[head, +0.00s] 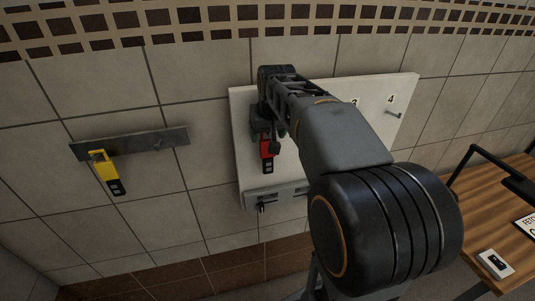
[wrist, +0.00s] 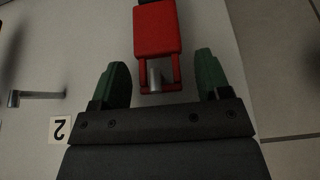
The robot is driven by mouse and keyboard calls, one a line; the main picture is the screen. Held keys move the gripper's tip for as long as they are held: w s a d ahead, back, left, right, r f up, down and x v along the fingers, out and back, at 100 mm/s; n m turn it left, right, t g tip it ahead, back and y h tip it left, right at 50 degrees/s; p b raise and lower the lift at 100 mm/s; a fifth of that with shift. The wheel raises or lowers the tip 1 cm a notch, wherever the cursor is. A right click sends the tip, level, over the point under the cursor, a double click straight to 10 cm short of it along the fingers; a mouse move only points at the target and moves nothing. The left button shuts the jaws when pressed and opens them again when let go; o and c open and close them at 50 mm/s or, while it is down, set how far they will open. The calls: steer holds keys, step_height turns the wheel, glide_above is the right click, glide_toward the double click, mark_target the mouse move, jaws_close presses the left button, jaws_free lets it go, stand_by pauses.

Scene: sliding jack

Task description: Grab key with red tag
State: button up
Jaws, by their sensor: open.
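The key's red tag (head: 266,148) hangs at the left part of the white key board (head: 243,107), just below my gripper (head: 262,112). In the wrist view the red tag (wrist: 157,30) lies ahead of and between the two green fingertips of my gripper (wrist: 158,80). The fingers are open, with a gap on both sides of the tag's forked end, which sits around a metal peg (wrist: 154,78). Only a dark edge of the part beyond the red shows at the top of the wrist view. My gripper and arm cover much of the board in the head view.
A yellow-tagged key (head: 104,168) hangs from a dark metal strip (head: 150,141) on the tiled wall at left. An empty peg (wrist: 36,95) stands near the label 2 (wrist: 60,130). A metal ledge (head: 262,195) runs along the board's bottom. A wooden table (head: 480,205) is at right.

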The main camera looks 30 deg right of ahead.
steer(key=shift+c, duration=0.3)
steer(key=c, duration=1)
steer(key=shift+c, duration=0.2)
steer(key=shift+r, duration=0.15)
